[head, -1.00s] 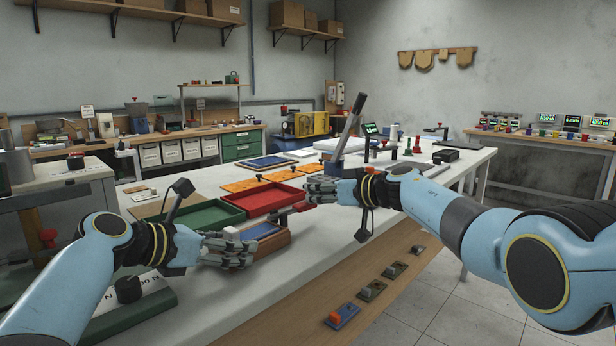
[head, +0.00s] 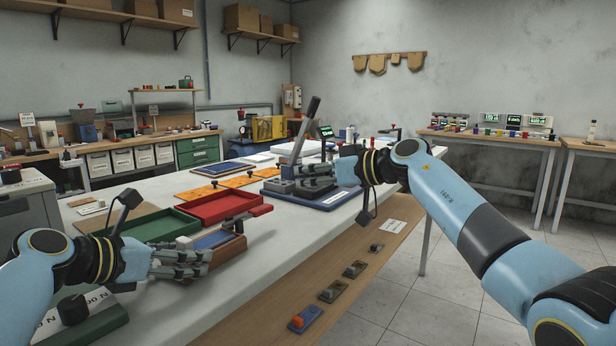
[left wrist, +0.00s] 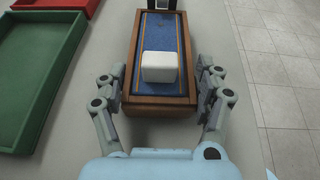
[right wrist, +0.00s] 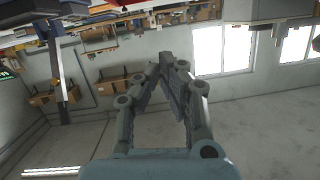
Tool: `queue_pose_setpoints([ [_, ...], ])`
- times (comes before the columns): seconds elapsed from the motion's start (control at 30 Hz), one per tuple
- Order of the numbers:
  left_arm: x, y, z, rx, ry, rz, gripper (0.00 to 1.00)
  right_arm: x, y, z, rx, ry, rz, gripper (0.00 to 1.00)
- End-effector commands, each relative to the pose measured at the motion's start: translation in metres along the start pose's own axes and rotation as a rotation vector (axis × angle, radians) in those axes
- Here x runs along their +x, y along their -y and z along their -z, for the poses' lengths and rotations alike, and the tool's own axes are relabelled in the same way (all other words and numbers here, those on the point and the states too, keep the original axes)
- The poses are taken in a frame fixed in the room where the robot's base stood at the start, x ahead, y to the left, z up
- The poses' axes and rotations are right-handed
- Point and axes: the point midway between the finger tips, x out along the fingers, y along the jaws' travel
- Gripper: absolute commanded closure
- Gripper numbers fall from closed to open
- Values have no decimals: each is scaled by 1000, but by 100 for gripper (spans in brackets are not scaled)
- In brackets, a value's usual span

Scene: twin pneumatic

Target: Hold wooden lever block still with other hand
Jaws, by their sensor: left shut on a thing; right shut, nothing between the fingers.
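The wooden lever block (head: 230,250) lies on the white bench, with a blue top. In the left wrist view the wooden block (left wrist: 160,106) has a white cube (left wrist: 158,67) on its blue face. My left gripper (head: 205,260) is shut on the block, one finger along each side. My right gripper (head: 322,178) is shut and empty, in front of a grey-handled lever device with a blue base (head: 335,199). The right wrist view shows its fingers (right wrist: 168,68) converging with nothing between.
A green tray (head: 150,228) and a red tray (head: 225,207) lie just left of and behind the block. Orange panels (head: 200,193) lie farther back. Several small switches (head: 333,291) sit along the wooden front ledge.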

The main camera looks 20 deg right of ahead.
Motion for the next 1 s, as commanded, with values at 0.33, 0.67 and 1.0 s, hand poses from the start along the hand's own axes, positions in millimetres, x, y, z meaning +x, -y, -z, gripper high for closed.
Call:
queue_pose_setpoints([
  [0.33,0,0,0,0,-1,1,78,8,5,9,-70,-5,-16,100],
  [0.67,0,0,0,0,-1,1,78,73,5,9,-69,-2,-14,100],
  [1.0,0,0,0,0,-1,1,78,101,1,-20,-70,-1,-17,100],
])
